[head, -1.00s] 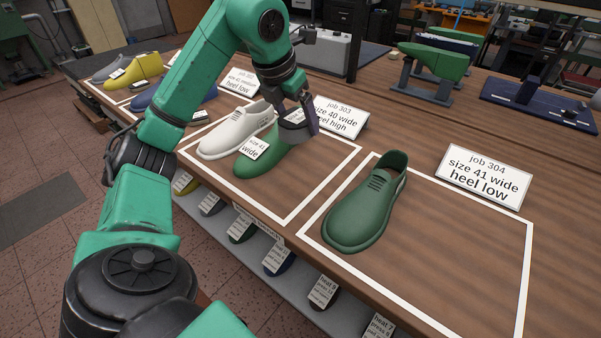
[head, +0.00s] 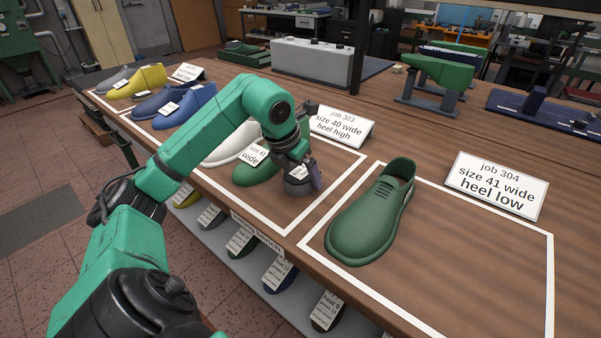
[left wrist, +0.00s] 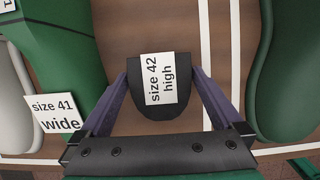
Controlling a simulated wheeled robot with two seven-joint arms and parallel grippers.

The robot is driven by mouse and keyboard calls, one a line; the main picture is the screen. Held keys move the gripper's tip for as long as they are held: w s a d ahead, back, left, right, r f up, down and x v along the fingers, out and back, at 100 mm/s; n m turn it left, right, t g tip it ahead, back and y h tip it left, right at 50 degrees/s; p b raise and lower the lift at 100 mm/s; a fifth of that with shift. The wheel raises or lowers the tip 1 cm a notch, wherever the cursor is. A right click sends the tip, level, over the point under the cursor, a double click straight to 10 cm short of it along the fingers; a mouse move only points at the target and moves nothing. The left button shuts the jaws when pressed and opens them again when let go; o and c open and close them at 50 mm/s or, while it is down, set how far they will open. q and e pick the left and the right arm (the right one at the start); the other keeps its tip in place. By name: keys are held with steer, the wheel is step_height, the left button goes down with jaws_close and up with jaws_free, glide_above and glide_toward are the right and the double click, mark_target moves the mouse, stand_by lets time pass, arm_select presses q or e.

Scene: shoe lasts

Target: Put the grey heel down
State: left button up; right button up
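My left gripper (head: 300,176) is shut on the grey heel (head: 298,187), with a finger on each side. The heel looks dark in the left wrist view (left wrist: 150,102) and bears a label reading "size 42 high". It is at the tabletop inside the job 303 outline, just right of the green last (head: 256,170) labelled "size 41 wide". I cannot tell whether its underside touches the wood. The arm partly hides the white shoe (head: 228,146) beside the last. My right gripper is not in view.
A green shoe (head: 372,214) stands in the job 304 outline to the right, with its sign (head: 497,185) behind. The job 303 sign (head: 340,125) stands behind the gripper. Bare wood lies around the heel. Blue and yellow lasts stand farther left.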

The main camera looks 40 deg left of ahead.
arm_select(q)
steer(key=shift+r, duration=0.2)
steer(key=p+v, duration=0.1)
steer(key=v, duration=1.1)
steer(key=shift+p, duration=0.4)
steer(key=shift+f, duration=0.1)
